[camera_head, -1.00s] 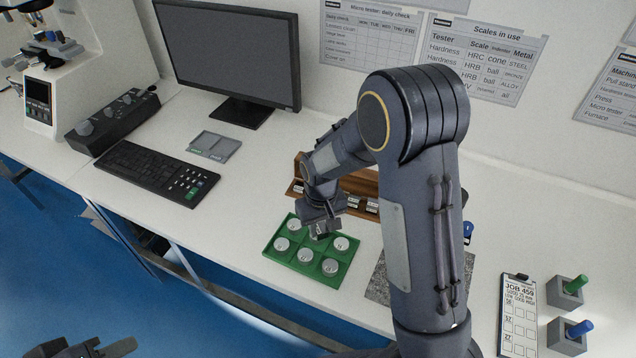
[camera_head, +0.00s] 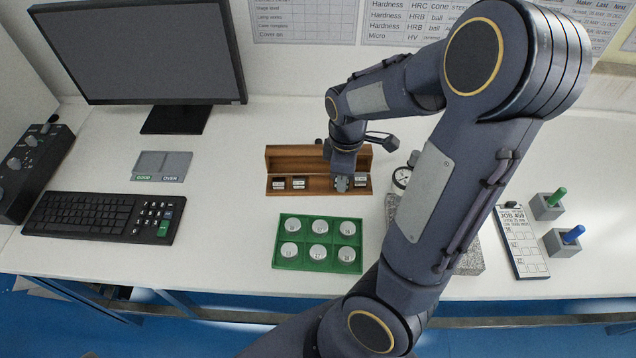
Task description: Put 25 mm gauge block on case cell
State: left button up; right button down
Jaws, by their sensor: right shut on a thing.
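The wooden case (camera_head: 318,185) stands open on the bench, its lid up at the back. Small labelled gauge blocks (camera_head: 298,183) sit in its cells, two at the left and one at the right end. My right gripper (camera_head: 342,184) points down over the right half of the case, between the middle and the right-end block. It is shut on a small block, taken to be the 25 mm gauge block, which the fingers mostly hide. I cannot tell whether the block touches the cell floor. My left gripper is out of view.
A green tray (camera_head: 305,265) with several round discs lies in front of the case. A dial gauge (camera_head: 402,177) and a granite plate (camera_head: 470,262) are to the right, partly behind my arm. A clipboard and two pen-like tools in holders (camera_head: 547,207) stand farther right.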

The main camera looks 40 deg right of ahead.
jog(key=s+d+n, duration=0.2)
jog(key=s, duration=0.1)
jog(key=p, duration=0.1)
send_over(319, 184)
jog(key=f, duration=0.8)
jog(key=shift+s, duration=0.4)
jog(key=shift+w+f, duration=0.35)
jog(key=shift+f, duration=0.2)
notch_tip(319, 184, down, 2)
jog(key=shift+f+p, duration=0.2)
jog(key=shift+p, duration=0.3)
jog(key=shift+f, duration=0.3)
